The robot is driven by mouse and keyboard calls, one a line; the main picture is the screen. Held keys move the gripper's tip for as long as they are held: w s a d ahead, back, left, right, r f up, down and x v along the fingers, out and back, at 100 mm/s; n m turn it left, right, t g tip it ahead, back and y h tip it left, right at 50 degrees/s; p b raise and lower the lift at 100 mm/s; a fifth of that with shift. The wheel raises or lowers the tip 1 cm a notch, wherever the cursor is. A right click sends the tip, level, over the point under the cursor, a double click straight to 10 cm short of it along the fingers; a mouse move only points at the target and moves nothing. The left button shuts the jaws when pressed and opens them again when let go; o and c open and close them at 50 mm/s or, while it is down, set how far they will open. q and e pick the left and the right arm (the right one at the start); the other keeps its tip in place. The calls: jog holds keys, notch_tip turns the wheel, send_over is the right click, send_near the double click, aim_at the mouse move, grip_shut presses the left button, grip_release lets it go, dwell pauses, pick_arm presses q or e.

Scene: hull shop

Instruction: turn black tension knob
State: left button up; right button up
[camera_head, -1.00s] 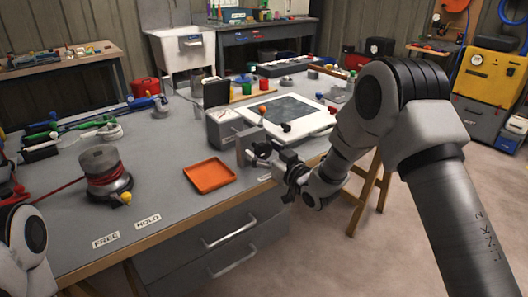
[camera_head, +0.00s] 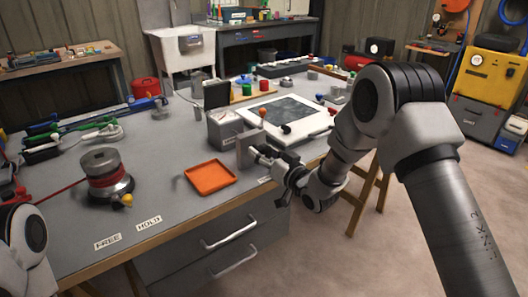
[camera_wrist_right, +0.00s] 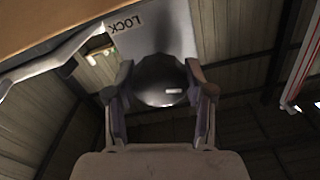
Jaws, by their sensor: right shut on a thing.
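The black tension knob (camera_wrist_right: 160,80) is round and glossy, and sits in front of a pale metal plate in the right wrist view. My right gripper (camera_wrist_right: 161,92) has one finger on each side of the knob and is shut on it. In the head view my right gripper (camera_head: 262,157) is at the upright grey bracket (camera_head: 245,149) on the bench's front edge; the knob is mostly hidden by the fingers there. Part of my left arm shows at the lower left, but its gripper does not.
An orange tray (camera_head: 210,178) lies left of the bracket. A grey box (camera_head: 226,128) and a white framed panel (camera_head: 300,119) are behind it. A red-wound drum (camera_head: 106,174) stands further left. A LOCK label (camera_wrist_right: 124,24) shows beside the knob. Bare bench lies around the tray.

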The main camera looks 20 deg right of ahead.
jog(key=m+p, duration=0.1)
jog(key=m, duration=0.2)
jog(key=shift+r+m, duration=0.15)
jog(key=shift+m, duration=0.25)
jog(key=m+p, duration=0.1)
jog(key=m, duration=0.3)
jog(key=shift+p, duration=0.3)
jog(key=m+p, duration=0.1)
jog(key=m, duration=0.4)
jog(key=m+p, duration=0.1)
jog(key=m, duration=0.2)
jog(key=shift+m, duration=0.3)
jog(key=m+p, duration=0.1)
jog(key=m, duration=0.4)
jog(key=m+p, duration=0.1)
jog(key=m, duration=0.4)
jog(key=shift+m, duration=0.3)
